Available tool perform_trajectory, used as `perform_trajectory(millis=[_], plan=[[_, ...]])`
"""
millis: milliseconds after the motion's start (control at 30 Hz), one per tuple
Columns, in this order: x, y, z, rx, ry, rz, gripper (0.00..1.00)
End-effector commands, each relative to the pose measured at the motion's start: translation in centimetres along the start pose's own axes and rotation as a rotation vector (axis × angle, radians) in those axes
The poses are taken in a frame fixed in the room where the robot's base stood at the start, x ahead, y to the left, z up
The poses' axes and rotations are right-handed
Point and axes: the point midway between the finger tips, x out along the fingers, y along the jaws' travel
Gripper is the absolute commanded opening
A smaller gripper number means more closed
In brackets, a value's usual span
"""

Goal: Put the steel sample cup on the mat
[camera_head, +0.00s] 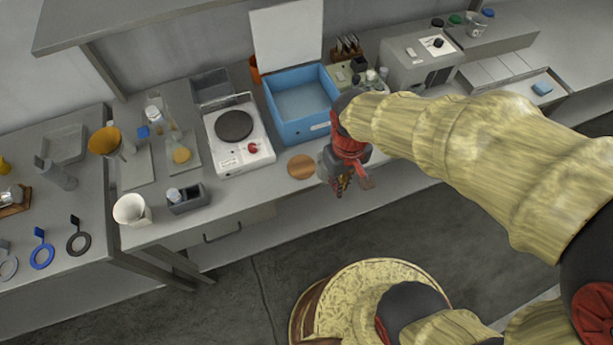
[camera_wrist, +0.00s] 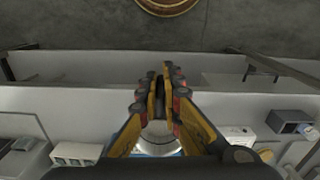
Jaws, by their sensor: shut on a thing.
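My gripper (camera_head: 342,186) is over the front edge of the bench, fingers pointing down, and its fingers also show in the wrist view (camera_wrist: 163,80). It is shut on the steel sample cup (camera_wrist: 158,132), which shows as a pale grey rounded shape between the fingers. In the head view the cup (camera_head: 322,166) is mostly hidden by the gripper; only a grey edge shows at its left. A round brown mat (camera_head: 300,166) lies on the bench just left of the gripper, near the front edge.
A blue open bin (camera_head: 303,104) stands behind the mat. A white hotplate (camera_head: 238,136) is to its left. A dark grey holder (camera_head: 188,200) and a white cup (camera_head: 131,210) are further left. A grey machine (camera_head: 420,65) stands at the right.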

Motion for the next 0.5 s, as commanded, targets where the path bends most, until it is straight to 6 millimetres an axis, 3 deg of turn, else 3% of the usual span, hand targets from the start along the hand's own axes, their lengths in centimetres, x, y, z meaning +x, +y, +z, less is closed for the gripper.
perform_trajectory(millis=[300, 500], plan=[[3.6, -1.9, -7.0, -0.004, -0.003, 0.000, 0.00], [6.9, -2.5, -9.5, -0.002, -0.002, 0.000, 0.00]])
